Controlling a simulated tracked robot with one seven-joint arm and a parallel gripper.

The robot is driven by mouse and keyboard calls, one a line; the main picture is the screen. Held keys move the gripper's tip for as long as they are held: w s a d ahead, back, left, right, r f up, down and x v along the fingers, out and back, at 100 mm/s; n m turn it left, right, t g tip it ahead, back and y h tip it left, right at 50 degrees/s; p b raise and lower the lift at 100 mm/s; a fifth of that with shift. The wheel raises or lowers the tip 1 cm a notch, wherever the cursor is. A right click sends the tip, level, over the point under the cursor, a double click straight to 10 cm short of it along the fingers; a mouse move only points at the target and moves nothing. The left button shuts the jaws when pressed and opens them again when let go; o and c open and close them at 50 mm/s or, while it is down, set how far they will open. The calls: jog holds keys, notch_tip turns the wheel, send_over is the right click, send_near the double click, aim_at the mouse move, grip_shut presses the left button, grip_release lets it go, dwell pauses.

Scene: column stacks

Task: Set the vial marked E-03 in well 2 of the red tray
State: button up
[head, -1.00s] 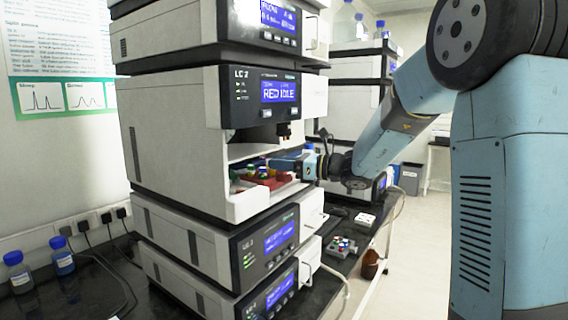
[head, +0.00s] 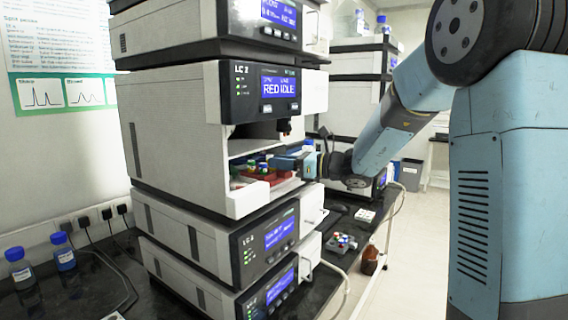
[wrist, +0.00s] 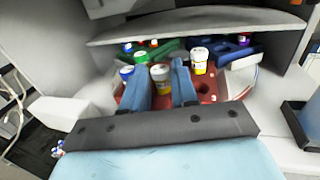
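A vial with a white cap and yellow band (wrist: 160,74) stands between the two fingers of my gripper (wrist: 160,84) in the wrist view. The fingers appear to touch it on both sides. Its mark is not readable. The red tray (wrist: 206,89) lies beneath it, with empty wells to the right. A second white-capped, yellow-banded vial (wrist: 198,61) stands behind and to the right. A blue-capped vial (wrist: 127,72) is left of my gripper. In the head view my gripper (head: 292,163) reaches into the open bay, above the red tray (head: 284,179).
A green tray (wrist: 170,47) and a blue tray (wrist: 228,57) with vials sit behind the red one. The bay's walls and upper edge (wrist: 196,20) close in around my gripper. A grey rack (head: 341,242) with coloured caps stands on the bench outside.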

jog(key=o, duration=0.4)
